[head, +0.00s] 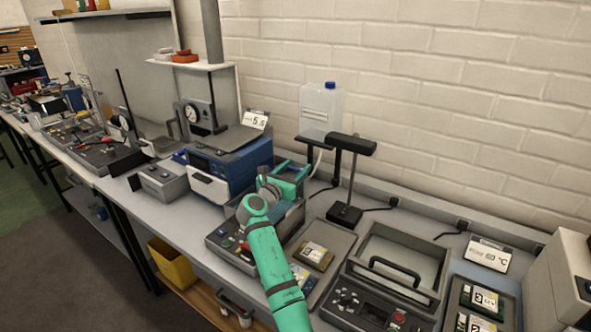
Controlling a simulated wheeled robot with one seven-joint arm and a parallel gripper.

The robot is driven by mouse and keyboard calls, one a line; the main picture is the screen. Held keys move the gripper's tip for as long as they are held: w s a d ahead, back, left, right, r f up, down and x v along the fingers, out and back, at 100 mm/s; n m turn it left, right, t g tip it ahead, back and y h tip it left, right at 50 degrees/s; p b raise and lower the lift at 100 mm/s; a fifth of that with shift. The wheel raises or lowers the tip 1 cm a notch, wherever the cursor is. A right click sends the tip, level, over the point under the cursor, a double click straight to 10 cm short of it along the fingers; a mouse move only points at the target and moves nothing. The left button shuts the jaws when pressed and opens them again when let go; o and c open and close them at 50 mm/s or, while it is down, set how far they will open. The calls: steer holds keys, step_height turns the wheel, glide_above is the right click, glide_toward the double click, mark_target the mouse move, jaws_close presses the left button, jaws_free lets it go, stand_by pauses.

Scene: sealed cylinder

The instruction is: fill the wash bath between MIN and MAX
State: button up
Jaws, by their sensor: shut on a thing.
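My gripper (287,182), teal, is at the far end of my teal arm, over a dark bench unit (226,247) with red and green controls. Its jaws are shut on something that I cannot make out. A translucent container (322,108) with a blue cap stands on a raised bracket at the back, and a pale tube (318,161) runs down from it to the right of my gripper. An open rectangular basin (420,246) with a dark handle is on the right; I cannot tell if it is the wash bath. No MIN or MAX marks or water level are readable.
A black lamp-like stand (345,213) rises between my gripper and the basin. A °C display (490,254) and a tray of cards (483,300) are at the right. A yellow bin (171,264) is below the bench.

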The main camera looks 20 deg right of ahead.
steer(key=shift+w+d+m+g+h, duration=0.1)
steer(key=shift+m+g+h, duration=0.5)
steer(key=shift+g, duration=0.1)
steer(key=o, duration=1)
steer(key=shift+o, duration=0.2)
steer(key=v, duration=1)
steer(key=shift+s+a, duration=0.3)
